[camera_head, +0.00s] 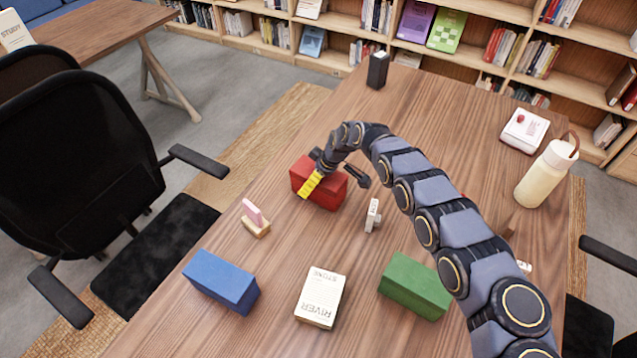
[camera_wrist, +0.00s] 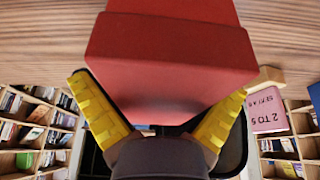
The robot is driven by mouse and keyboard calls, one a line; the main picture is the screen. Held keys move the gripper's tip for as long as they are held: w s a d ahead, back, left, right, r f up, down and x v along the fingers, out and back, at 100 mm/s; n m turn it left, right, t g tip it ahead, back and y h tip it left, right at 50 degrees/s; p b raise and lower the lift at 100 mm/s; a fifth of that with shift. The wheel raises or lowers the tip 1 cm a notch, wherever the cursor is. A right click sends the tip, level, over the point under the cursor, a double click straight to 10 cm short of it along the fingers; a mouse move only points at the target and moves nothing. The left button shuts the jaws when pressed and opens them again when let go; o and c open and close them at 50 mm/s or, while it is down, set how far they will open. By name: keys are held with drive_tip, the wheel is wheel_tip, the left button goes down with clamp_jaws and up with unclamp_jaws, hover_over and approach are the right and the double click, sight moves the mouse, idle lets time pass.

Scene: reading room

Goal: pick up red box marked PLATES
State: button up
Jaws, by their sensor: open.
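The red box (camera_head: 327,190) lies on the wooden table, beyond the blue and green boxes. My gripper (camera_head: 333,180) is at the box, with one yellow finger showing across its left part in the head view. In the wrist view the red box (camera_wrist: 170,55) fills the upper middle. The two yellow fingers of my gripper (camera_wrist: 158,112) stand apart, one on each side of the box's lower part. The gripper is open; I cannot tell whether either finger touches the box. No PLATES lettering shows on the visible faces.
A pink sign (camera_head: 253,213) on a wooden base and a small white item (camera_head: 373,215) stand near the red box. A blue box (camera_head: 222,281), a white book (camera_head: 320,298) and a green box (camera_head: 414,285) lie nearer. A cream bottle (camera_head: 546,174) stands right; a black block (camera_head: 377,70) stands behind.

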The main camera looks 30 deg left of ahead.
drive_tip(key=shift+f, duration=0.2)
drive_tip(key=c, duration=1.1)
wheel_tip(320, 180, up, 4)
drive_tip(key=shift+d+r, duration=0.1)
drive_tip(key=shift+d, duration=0.05)
drive_tip(key=shift+s+d+r, duration=1.45)
drive_tip(key=shift+s+r, duration=0.1)
drive_tip(key=shift+s, duration=0.25)
drive_tip(key=shift+s+d+r, duration=1.4)
drive_tip(key=shift+s+r, duration=0.15)
drive_tip(key=shift+s, duration=0.2)
drive_tip(key=shift+s+d+r, duration=1.45)
drive_tip(key=shift+s+r, duration=0.1)
drive_tip(key=shift+s, duration=0.25)
